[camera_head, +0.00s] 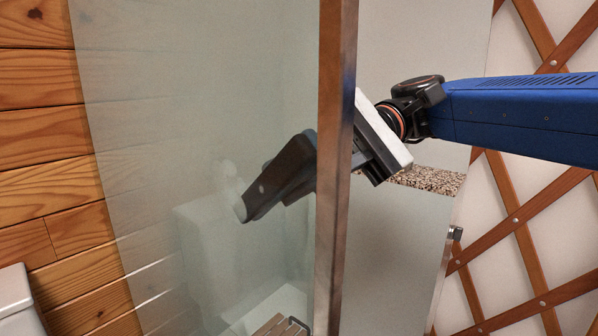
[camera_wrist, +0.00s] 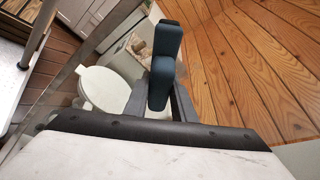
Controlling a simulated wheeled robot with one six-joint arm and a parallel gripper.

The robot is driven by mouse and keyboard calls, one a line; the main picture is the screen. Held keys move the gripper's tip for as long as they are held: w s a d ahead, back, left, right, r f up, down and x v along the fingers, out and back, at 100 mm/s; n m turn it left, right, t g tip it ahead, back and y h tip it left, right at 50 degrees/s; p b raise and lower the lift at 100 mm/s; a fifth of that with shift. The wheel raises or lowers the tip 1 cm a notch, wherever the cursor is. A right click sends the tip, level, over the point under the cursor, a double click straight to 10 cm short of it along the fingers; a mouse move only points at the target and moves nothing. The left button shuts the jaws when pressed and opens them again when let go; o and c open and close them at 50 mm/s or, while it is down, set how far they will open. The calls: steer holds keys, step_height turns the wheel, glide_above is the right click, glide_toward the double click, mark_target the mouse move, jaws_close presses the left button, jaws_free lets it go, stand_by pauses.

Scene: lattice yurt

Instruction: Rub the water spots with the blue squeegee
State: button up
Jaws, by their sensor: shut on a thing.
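In the wrist view my gripper (camera_wrist: 158,108) is shut on the blue squeegee (camera_wrist: 163,75), whose dark blue body stands up between the fingers. Pale whitish water spots (camera_head: 229,180) show on or behind the glass, just left of the fingertips. Whether the squeegee touches them I cannot tell.
The upright metal post (camera_head: 336,160) stands close in front of my wrist. A speckled ledge (camera_head: 430,180) lies below my arm. A slatted wooden piece (camera_head: 278,326) sits low behind the glass. A white rounded fixture (camera_wrist: 108,90) shows in the wrist view.

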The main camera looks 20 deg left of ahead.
steer(key=shift+s+a, duration=0.2)
steer(key=shift+s, duration=0.5)
steer(key=shift+a, duration=0.1)
steer(key=shift+w+a, duration=0.3)
steer(key=shift+a, duration=0.5)
steer(key=shift+w+a, duration=0.25)
steer(key=shift+a, duration=0.8)
steer(key=shift+s+d, duration=0.25)
steer(key=shift+d, duration=0.4)
steer(key=shift+s+d, duration=0.3)
steer(key=shift+d, duration=0.3)
steer(key=shift+s+d, duration=0.25)
steer(key=shift+d, duration=0.4)
steer(key=shift+c, duration=0.3)
steer(key=w+d, duration=0.1)
steer(key=w, duration=0.5)
steer(key=shift+d, duration=0.3)
